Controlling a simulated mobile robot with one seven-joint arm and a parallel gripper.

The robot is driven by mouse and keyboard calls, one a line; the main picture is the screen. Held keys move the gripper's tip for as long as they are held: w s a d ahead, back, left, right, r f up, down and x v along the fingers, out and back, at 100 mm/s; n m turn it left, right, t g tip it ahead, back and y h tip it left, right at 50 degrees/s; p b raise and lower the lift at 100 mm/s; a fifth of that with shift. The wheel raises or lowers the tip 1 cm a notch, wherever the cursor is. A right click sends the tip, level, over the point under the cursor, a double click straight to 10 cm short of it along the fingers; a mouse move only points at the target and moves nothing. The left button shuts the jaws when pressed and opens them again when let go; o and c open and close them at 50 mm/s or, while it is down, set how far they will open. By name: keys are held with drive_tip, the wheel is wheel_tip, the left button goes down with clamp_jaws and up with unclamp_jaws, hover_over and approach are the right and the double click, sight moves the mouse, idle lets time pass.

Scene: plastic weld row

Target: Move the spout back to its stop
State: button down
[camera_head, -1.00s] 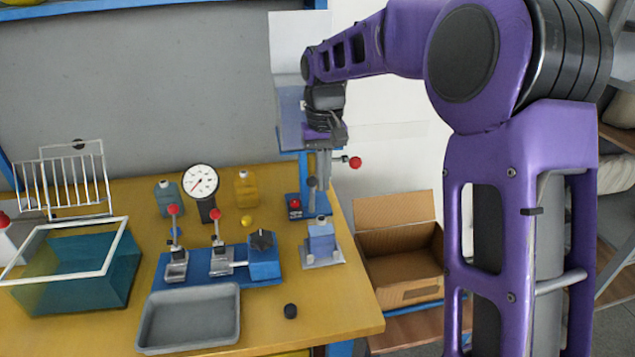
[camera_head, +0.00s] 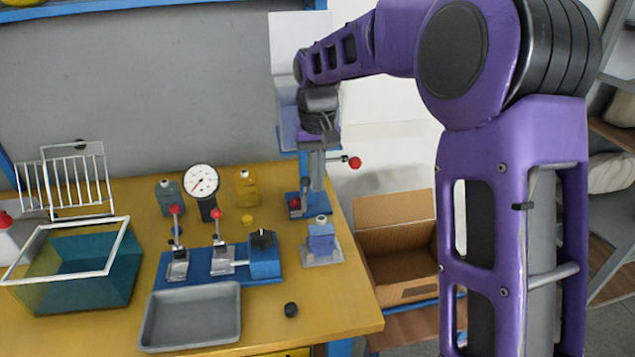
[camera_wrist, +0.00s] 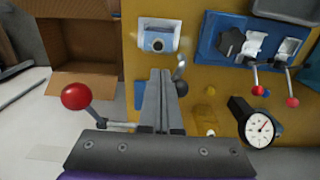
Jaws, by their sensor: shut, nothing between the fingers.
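My gripper (camera_head: 317,186) is shut and empty, pointing down at the blue stand at the table's back right corner. In the wrist view its closed fingers (camera_wrist: 161,74) are beside a curved grey piece with a dark rounded end (camera_wrist: 181,78). This piece may be the spout; I cannot be sure. It lies just right of the fingers there, and I cannot tell whether they touch. The blue stand's base (camera_head: 294,208) shows below. A red ball lever (camera_head: 354,162) sticks out to the right, and in the wrist view to the left (camera_wrist: 76,96).
A blue block with a white cap (camera_head: 321,236) stands in front of the stand. A toggle clamp fixture (camera_head: 208,268), a dial gauge (camera_head: 201,181), bottles and a grey tray (camera_head: 190,317) are to the left. An open cardboard box (camera_head: 404,290) is beyond the table's right edge.

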drive_tip(key=shift+a, duration=0.35)
drive_tip(key=shift+a+p, duration=0.15)
drive_tip(key=shift+p, duration=0.2)
drive_tip(key=shift+a, duration=0.25)
drive_tip(key=shift+a+p, duration=0.35)
drive_tip(key=shift+p, duration=0.1)
